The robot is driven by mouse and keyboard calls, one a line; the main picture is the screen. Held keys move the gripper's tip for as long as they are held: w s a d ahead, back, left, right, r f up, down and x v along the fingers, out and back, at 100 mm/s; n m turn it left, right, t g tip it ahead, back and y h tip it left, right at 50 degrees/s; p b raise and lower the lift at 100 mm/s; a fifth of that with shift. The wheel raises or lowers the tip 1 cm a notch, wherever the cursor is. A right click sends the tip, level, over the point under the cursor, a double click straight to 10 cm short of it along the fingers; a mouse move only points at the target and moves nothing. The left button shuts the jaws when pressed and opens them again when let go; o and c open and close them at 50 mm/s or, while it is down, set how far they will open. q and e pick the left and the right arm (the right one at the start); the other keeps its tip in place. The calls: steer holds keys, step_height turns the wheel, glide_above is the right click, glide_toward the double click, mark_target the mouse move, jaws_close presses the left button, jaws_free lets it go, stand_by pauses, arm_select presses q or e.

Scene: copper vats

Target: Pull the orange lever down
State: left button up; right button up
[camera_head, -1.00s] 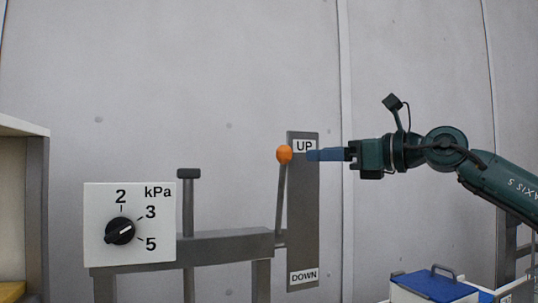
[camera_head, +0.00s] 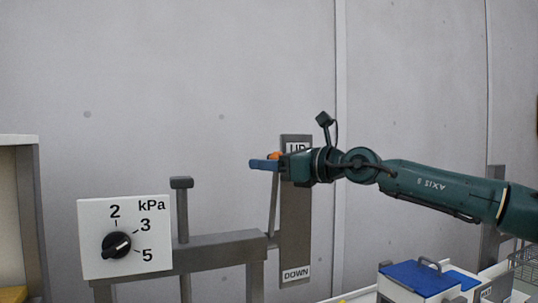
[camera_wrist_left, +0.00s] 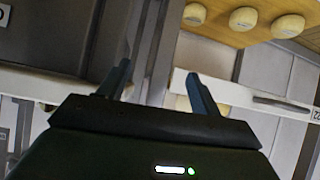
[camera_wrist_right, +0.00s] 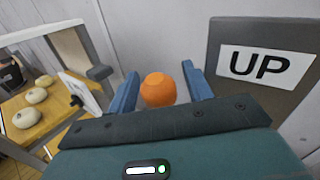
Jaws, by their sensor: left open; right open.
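The orange lever knob (camera_wrist_right: 158,90) sits between the two blue fingers of my open right gripper (camera_wrist_right: 160,88) in the right wrist view, with a small gap on each side. In the head view the knob (camera_head: 274,156) is mostly hidden by the right gripper (camera_head: 265,163). The lever's grey shaft (camera_head: 272,205) stands near upright below it, beside the grey plate (camera_head: 295,225) marked UP at the top and DOWN at the bottom. My left gripper (camera_wrist_left: 158,90) shows only in the left wrist view, open and empty, away from the lever.
A white panel with a black kPa dial (camera_head: 116,245) stands at the left on a grey frame with a dark post (camera_head: 182,210). A blue-lidded box (camera_head: 418,277) is at the lower right. Pale round objects (camera_wrist_right: 36,95) lie on a wooden shelf. The wall behind is bare.

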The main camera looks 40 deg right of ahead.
steer(key=shift+w, duration=0.2)
jaws_close()
stand_by(0.6)
